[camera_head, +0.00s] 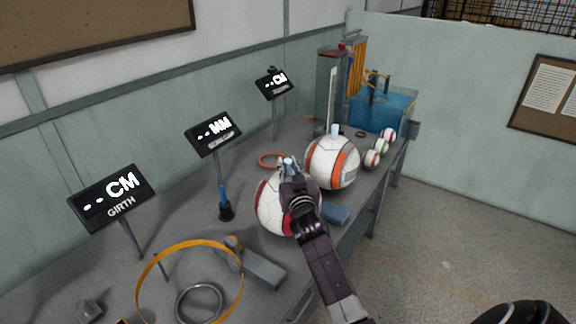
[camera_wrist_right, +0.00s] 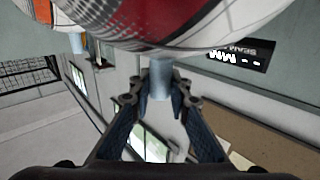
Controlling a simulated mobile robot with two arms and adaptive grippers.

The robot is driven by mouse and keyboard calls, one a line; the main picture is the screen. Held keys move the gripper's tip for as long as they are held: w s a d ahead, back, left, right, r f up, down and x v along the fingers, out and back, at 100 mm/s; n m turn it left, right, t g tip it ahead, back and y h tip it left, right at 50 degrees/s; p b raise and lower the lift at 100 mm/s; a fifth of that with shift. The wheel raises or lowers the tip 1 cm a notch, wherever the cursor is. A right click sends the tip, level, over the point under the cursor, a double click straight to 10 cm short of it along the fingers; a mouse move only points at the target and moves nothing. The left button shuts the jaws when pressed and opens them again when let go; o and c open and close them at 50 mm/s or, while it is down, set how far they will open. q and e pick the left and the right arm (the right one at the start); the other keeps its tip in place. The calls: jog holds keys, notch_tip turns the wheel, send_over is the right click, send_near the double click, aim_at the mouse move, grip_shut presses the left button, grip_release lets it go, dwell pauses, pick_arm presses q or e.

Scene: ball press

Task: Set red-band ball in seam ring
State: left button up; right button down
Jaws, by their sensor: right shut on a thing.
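The red-band ball (camera_head: 268,212) is white with a dark red band and stands at the middle of the bench. A light-blue stub (camera_wrist_right: 160,75) sticks out of it. My right gripper (camera_head: 289,172) comes over the ball from the front and is shut on this stub; the wrist view shows both fingers around it and the ball against the top edge. The arm hides part of the ball; I cannot tell whether its underside touches anything. A grey ring (camera_head: 199,289) and an orange ring (camera_head: 264,162) lie on the bench; neither is labelled as the seam ring. My left gripper is not in view.
An orange-band ball (camera_head: 325,168) stands close behind, with several small balls (camera_head: 371,159) beyond. A yellow hoop (camera_head: 240,277) stands in front. A blue bin (camera_head: 392,110) is at the far end.

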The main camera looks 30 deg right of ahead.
jog(key=shift+r, duration=0.15)
jog(key=c, duration=1.8)
grip_release()
jog(key=shift+f, duration=0.25)
jog(key=shift+r, duration=0.3)
jog(key=b+v, duration=0.1)
jog(key=v, duration=1.1)
jog(key=shift+s+a+f, duration=0.1)
jog(key=shift+f, duration=0.05)
